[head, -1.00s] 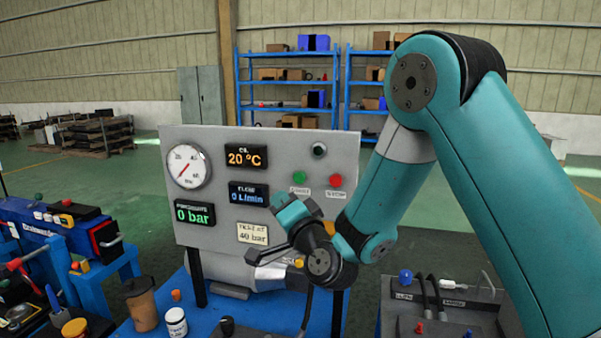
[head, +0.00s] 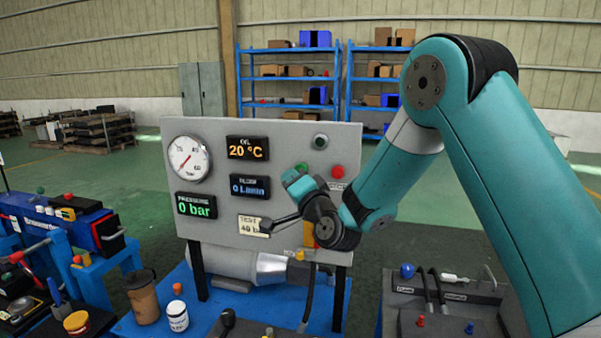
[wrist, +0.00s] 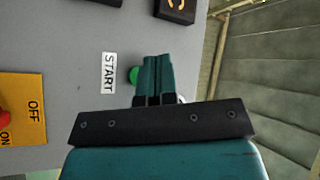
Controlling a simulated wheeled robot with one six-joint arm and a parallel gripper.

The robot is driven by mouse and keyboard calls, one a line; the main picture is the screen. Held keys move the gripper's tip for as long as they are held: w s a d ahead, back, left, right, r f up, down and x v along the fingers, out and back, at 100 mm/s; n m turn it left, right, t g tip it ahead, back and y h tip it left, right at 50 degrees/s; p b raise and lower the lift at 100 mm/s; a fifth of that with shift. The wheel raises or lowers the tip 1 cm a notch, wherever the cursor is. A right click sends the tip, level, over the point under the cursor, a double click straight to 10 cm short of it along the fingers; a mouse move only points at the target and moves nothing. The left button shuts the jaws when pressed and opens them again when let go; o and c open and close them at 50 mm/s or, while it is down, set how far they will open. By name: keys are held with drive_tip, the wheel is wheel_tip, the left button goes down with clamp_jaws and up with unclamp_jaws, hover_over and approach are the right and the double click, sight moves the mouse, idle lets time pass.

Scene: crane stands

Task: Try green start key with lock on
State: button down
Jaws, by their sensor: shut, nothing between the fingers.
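The green start key (wrist: 133,76) shows beside the START label (wrist: 109,72) in the wrist view, partly hidden by my fingers. In the head view the green key (head: 302,167) peeks out behind my gripper (head: 291,177). My gripper, also in the wrist view (wrist: 158,58), is shut and empty in front of the panel, close to the key. I cannot tell whether it touches. The yellow lock plate (wrist: 22,98) with OFF and ON marks and a red knob (wrist: 3,121) is at the left edge of the wrist view. In the head view my arm hides most of it.
The grey panel (head: 222,222) carries a round gauge (head: 188,159) and displays reading 20 °C, 0 L/min and 0 bar. A red button (head: 337,172) sits right of the green key. A brown cup (head: 143,298) and white jar (head: 177,316) stand on the blue bench below.

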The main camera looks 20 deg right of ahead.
drive_tip(key=shift+w+d+f, duration=0.25)
drive_tip(key=shift+w+d, duration=0.55)
drive_tip(key=shift+w, duration=0.05)
idle(1.5)
drive_tip(key=shift+w+d, duration=0.25)
drive_tip(key=shift+w, duration=0.1)
drive_tip(key=shift+w+d, duration=0.25)
drive_tip(key=shift+w, duration=0.2)
idle(0.7)
drive_tip(key=shift+s, duration=0.1)
drive_tip(key=shift+s+a, duration=0.5)
drive_tip(key=shift+s, duration=0.2)
